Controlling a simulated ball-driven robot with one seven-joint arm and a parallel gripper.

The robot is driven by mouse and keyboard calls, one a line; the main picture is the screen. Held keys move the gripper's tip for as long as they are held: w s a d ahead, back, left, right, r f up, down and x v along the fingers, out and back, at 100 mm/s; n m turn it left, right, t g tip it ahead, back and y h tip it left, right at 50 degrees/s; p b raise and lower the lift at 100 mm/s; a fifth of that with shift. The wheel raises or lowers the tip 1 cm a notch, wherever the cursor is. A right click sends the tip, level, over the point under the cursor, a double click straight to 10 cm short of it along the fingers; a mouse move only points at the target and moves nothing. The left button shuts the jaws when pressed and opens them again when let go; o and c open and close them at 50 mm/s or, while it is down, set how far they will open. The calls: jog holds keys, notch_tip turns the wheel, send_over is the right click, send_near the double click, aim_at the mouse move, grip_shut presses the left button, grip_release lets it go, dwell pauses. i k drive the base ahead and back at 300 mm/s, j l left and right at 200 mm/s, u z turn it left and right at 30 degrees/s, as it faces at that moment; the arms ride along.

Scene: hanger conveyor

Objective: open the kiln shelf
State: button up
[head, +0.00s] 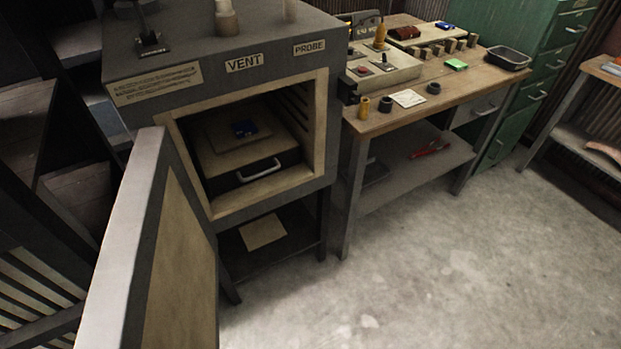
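The kiln (220,88) stands at the left with VENT and PROBE labels on its top front. Its thick door (160,255) is swung open toward me at the left. Inside the chamber is a kiln shelf (218,157) with a pale top and a dark front. The shelf's light metal handle (259,170) faces the opening. The shelf appears to sit within the chamber, behind the pale frame. My gripper is not in view.
A wooden workbench (440,103) right of the kiln holds a control box (385,70), small blocks and a dark tray (508,58). A green drawer cabinet (545,60) stands behind. A rack (40,250) is at the left. The concrete floor (430,260) in front is clear.

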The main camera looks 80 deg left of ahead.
aim_at(226, 172)
jog(key=i+l+u, duration=0.15)
jog(key=i+u, duration=0.3)
jog(key=u, duration=0.35)
jog(key=l+u, duration=0.15)
jog(key=u, duration=0.3)
jog(key=i+l+u, duration=0.15)
jog(key=u, duration=0.3)
jog(key=i+j+u, duration=0.2)
jog(key=j, duration=0.15)
